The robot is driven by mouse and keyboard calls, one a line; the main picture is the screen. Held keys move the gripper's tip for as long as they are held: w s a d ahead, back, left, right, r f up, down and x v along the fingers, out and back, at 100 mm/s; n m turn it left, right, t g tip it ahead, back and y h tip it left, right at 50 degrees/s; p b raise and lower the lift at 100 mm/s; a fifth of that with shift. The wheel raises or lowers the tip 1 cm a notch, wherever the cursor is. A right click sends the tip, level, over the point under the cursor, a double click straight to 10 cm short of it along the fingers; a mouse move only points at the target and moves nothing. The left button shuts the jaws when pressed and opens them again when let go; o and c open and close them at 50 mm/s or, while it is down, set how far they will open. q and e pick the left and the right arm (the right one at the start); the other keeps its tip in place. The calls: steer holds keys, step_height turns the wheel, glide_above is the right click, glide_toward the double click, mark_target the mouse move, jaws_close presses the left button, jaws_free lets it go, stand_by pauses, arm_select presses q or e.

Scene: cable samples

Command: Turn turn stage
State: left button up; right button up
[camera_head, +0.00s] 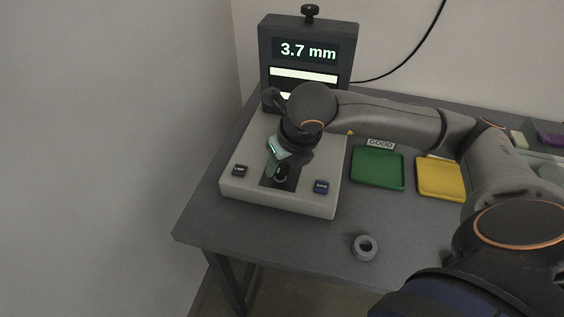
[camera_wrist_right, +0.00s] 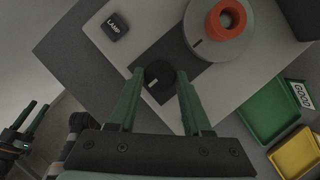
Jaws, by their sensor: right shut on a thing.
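The pale instrument box (camera_head: 240,190) stands on the table, with a dark strip on its top. In the right wrist view, the round grey turn stage (camera_wrist_right: 210,50) carries a red-orange ring (camera_wrist_right: 226,20); my arm hides it in the head view. A black knob (camera_wrist_right: 158,73) with a white mark sits on the dark strip beside the stage. My right gripper (camera_wrist_right: 160,72) is shut on the knob, with a green finger on each side. It also shows over the box in the head view (camera_head: 276,162). My left gripper (camera_wrist_right: 39,104) is open and empty at the wrist view's left.
A display (camera_head: 305,50) behind the box reads 3.7 mm. A grey ring (camera_head: 365,248) lies near the table's front.

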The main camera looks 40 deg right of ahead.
jaws_close()
